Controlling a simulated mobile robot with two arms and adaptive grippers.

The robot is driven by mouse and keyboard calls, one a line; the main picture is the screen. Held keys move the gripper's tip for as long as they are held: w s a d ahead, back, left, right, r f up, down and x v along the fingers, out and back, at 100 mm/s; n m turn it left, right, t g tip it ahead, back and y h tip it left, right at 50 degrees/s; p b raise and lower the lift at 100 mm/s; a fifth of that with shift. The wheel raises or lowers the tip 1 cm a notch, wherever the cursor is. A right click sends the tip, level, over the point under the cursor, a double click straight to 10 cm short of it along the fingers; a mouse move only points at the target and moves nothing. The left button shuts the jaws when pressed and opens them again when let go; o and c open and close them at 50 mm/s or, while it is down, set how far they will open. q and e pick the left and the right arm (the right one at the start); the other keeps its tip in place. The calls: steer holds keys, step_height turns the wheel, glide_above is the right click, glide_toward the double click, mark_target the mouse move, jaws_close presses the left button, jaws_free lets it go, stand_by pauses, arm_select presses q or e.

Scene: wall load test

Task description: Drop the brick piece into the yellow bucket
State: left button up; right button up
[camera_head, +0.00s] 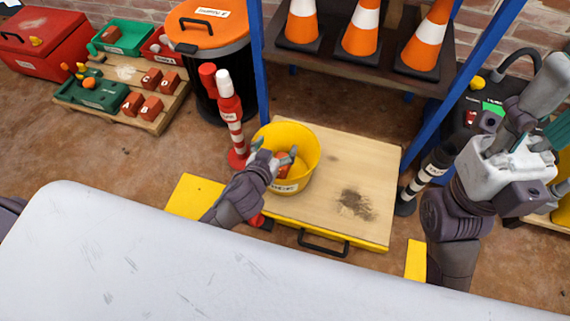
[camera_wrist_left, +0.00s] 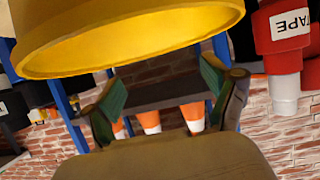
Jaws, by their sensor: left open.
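The yellow bucket (camera_head: 309,161) stands upright on a wooden-topped platform in the head view. Its rim also fills the top of the left wrist view (camera_wrist_left: 130,45). My left gripper (camera_head: 273,153) is at the bucket's left side, over its opening. In the left wrist view its green-padded fingers (camera_wrist_left: 166,92) are spread with nothing between them. A reddish-orange piece (camera_head: 283,171), which looks like the brick piece, shows inside the bucket beside the fingers, partly hidden. My right gripper (camera_head: 516,142) is raised at the far right, away from the bucket; its finger opening is unclear.
The platform (camera_head: 345,165) has a dark stain and a black handle in front. Red-and-white posts (camera_head: 233,125) stand left of the bucket. A blue-framed shelf with orange cones (camera_head: 362,30) rises behind. Several other bricks (camera_head: 142,103) lie on a pallet at the left.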

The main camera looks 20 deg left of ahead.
arm_select(q)
steer(key=v, duration=1.1)
steer(key=shift+r, duration=0.15)
steer(key=shift+s, duration=0.1)
